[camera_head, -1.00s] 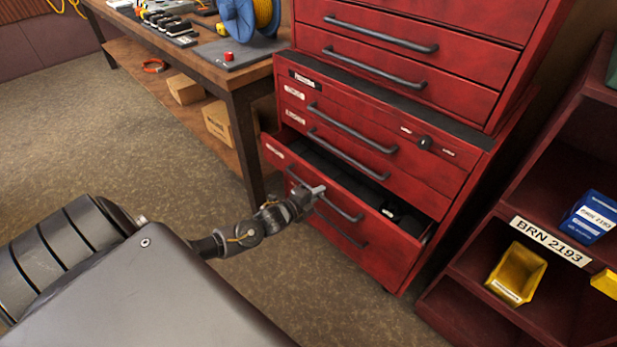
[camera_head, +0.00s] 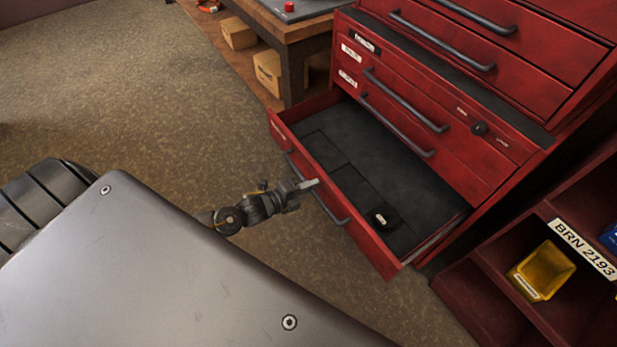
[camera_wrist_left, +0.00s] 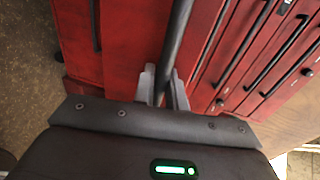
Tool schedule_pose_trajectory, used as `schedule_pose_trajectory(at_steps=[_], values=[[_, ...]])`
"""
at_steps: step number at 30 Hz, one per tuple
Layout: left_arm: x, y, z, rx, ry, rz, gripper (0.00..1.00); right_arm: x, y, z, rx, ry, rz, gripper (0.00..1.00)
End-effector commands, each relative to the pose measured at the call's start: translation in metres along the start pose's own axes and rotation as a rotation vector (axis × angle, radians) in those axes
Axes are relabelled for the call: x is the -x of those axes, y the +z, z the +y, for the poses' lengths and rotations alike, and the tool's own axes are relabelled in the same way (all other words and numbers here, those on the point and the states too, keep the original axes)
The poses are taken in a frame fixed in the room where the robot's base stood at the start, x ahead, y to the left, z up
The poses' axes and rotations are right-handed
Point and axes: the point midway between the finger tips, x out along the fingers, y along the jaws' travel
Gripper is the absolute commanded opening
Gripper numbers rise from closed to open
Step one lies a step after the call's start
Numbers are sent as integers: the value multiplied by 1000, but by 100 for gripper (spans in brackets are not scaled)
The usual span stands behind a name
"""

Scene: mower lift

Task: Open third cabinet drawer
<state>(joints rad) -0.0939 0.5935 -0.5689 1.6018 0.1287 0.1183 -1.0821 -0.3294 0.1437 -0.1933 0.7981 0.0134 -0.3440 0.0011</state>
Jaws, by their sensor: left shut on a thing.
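The red tool cabinet (camera_head: 500,150) stands at the right in the head view. Its third drawer (camera_head: 360,235) is pulled well out and shows a dark lined inside with a small black round item (camera_head: 383,218) in it. My left gripper (camera_head: 308,186) is at the drawer's front, shut on the dark bar handle (camera_head: 328,206). In the left wrist view the handle (camera_wrist_left: 178,45) runs between the two fingers of the gripper (camera_wrist_left: 163,85). The two drawers above are shut. My right gripper is not in view.
A workbench (camera_head: 290,35) with cardboard boxes (camera_head: 268,72) on its lower shelf stands behind the drawer. A red shelf with a yellow bin (camera_head: 541,270) is at the right. The floor (camera_head: 130,110) at the left is clear.

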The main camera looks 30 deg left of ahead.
Motion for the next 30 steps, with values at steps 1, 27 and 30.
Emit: schedule_pose_trajectory(at_steps=[1,27,30], values=[[1,0,0,-2,1,2,0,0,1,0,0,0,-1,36],[17,-1,1,-1,1,2,19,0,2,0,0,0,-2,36],[36,-1,2,-1,3,3,19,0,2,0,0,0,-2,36]])
